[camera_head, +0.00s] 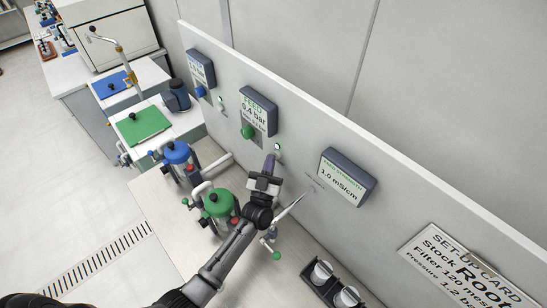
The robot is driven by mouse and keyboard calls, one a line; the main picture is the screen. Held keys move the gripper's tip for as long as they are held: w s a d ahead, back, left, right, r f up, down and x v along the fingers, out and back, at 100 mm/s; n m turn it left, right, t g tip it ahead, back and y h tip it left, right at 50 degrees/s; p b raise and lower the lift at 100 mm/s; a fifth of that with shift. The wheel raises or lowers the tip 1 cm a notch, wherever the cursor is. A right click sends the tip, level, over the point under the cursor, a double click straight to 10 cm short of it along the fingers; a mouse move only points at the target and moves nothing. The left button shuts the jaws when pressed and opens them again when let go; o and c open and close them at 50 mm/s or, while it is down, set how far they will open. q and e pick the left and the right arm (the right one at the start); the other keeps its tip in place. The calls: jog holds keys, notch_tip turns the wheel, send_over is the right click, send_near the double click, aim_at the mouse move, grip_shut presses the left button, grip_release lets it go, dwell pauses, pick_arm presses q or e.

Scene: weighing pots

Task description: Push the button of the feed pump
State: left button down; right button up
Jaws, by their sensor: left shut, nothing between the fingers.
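The dark feed display box (258,108) on the pale upright panel reads "FEED" and 0.4 bar. A round green knob or button (247,132) sits at its lower left edge. A small white fitting with a glowing green spot (278,148) is on the panel to the right below the box; I cannot tell whether it is a button or a lamp. My left gripper (269,160) is shut and empty, its fingertips just below this fitting in the picture. I cannot tell whether they touch the panel. My right gripper is not in view.
A pot with a green lid (219,203) and one with a blue lid (177,152) stand left of my left arm. A feed strength box (347,177) is on the panel to the right. A dark tray (313,288) holds white cups at the front.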

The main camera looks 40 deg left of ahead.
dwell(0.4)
pick_arm(q)
jog(key=shift+s+a+p, duration=0.1)
jog(key=shift+p, duration=0.2)
jog(key=shift+s, duration=0.15)
jog(key=shift+s+a+p, duration=0.2)
jog(key=shift+s+p, duration=0.3)
jog(key=shift+s, duration=0.45)
jog(key=shift+s+a+p, duration=0.2)
jog(key=shift+s+p, duration=0.3)
jog(key=shift+s, duration=0.45)
jog(key=shift+s+a+p, duration=0.2)
jog(key=shift+s+p, duration=0.3)
jog(key=shift+s, duration=0.45)
